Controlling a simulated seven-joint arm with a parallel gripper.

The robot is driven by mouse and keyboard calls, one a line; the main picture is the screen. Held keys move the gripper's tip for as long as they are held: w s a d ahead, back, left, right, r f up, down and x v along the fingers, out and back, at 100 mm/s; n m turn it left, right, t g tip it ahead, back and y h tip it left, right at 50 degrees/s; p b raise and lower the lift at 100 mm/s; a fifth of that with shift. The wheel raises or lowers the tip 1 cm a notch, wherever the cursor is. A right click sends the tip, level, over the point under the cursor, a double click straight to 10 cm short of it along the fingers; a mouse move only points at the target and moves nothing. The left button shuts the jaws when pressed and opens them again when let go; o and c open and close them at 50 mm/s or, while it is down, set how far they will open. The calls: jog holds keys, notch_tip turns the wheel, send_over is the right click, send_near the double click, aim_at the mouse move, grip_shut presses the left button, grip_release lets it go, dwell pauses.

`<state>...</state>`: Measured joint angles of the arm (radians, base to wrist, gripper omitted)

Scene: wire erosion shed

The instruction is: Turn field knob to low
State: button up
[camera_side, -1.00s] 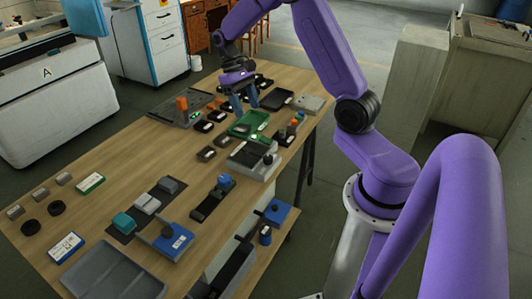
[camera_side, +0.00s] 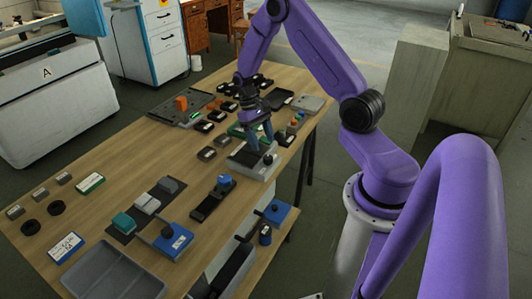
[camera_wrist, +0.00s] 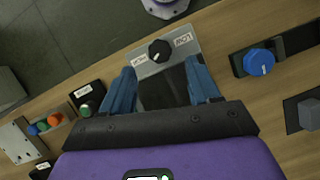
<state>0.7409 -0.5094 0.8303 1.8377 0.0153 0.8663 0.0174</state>
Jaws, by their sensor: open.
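The field knob (camera_wrist: 160,50) is a round black knob on a grey box, with a small pale mark on it. White labels flank it in the wrist view; the right label (camera_wrist: 183,39) appears to read LOW upside down, and the left label (camera_wrist: 139,59) is too small to read surely. In the side view the knob (camera_side: 268,158) sits at the right end of the grey box (camera_side: 240,166). My gripper (camera_side: 260,142) is open and empty above the box. Its blue fingers (camera_wrist: 160,69) straddle the box's dark face in the wrist view, short of the knob.
A blue knob (camera_wrist: 259,62) on a dark base lies to the right in the wrist view. A green knob (camera_wrist: 86,108) and a box with coloured buttons (camera_wrist: 40,128) are to the left. In the side view, a grey tray (camera_side: 110,275) stands at the table's near end.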

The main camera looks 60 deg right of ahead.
aim_at(267, 157)
jog(key=shift+x, duration=2.75)
jog(key=shift+c, duration=0.2)
jog(key=c, duration=1)
